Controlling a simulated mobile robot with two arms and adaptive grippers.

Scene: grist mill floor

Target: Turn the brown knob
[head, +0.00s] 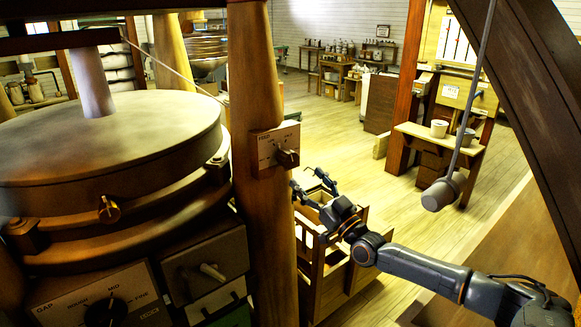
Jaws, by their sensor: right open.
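The brown knob (288,158) sits on a pale plate (272,140) marked FEED, fixed to the wooden post (258,70) in the middle of the head view. My right gripper (306,179) comes in from the right and is open and empty. Its fingertips appear just below and to the right of the knob, apart from it in the picture. The exact depth between them is hard to tell. My left gripper is not in view.
A round millstone casing (100,150) with a brass knob (109,209) stands at left. Below it is a GAP panel (70,310) with a black dial (106,312). A wooden crate (350,275) lies under my right gripper. A grey weight (441,192) hangs at right.

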